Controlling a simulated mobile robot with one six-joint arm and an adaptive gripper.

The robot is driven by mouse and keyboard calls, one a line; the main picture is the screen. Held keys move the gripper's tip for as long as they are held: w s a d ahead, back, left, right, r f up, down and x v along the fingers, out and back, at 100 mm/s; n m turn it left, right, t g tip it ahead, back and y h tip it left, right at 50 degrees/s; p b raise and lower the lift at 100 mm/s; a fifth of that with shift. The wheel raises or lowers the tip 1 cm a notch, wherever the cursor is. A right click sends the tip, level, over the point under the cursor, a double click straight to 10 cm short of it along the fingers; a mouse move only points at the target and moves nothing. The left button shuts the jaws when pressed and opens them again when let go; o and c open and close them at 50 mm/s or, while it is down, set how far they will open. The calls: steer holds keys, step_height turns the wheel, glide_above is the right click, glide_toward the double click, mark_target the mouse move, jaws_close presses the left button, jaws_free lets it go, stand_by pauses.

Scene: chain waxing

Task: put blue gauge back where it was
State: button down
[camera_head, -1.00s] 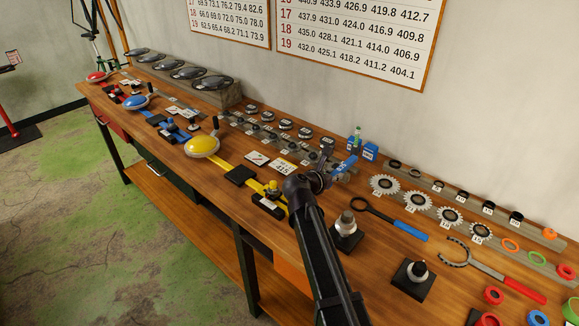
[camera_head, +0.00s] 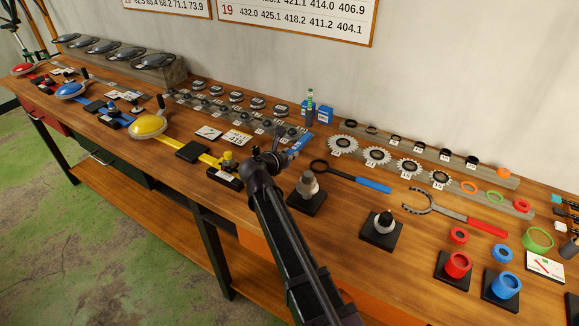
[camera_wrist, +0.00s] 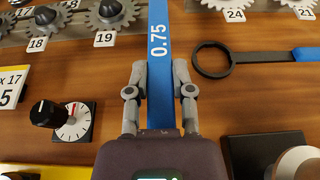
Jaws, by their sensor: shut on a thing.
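The blue gauge (camera_wrist: 160,98) is a long flat strip marked 0.75. My gripper (camera_wrist: 159,76) is shut on it, with one finger on each side, and the strip runs up out of the wrist view. In the head view the blue gauge (camera_head: 299,144) shows just beyond my gripper (camera_head: 277,156), above the middle of the bench. The gauge's near end is hidden by my gripper. Blue blocks (camera_head: 323,115) stand by the wall behind it, beside a small green-topped bottle (camera_head: 310,100).
A ring wrench with a blue handle (camera_head: 360,183) lies right of my gripper. Sprockets (camera_head: 377,156) sit on a rail behind it. A black stand with a metal cylinder (camera_head: 307,186) is close at the right. A dial block (camera_wrist: 75,121) lies at the left.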

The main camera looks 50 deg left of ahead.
mark_target(289, 170)
stand_by(0.3)
steer(key=shift+f+b, duration=1.85)
steer(key=shift+f, duration=0.05)
steer(key=shift+f, duration=0.1)
steer(key=shift+c, duration=2.4)
jaws_free()
steer(key=shift+s+d+r, duration=0.1)
steer(key=shift+s+r, duration=0.15)
steer(key=shift+r, duration=0.05)
steer(key=p+v, duration=0.4)
steer(key=v, duration=0.7)
steer(key=shift+s+d, duration=0.15)
steer(key=shift+s, duration=0.05)
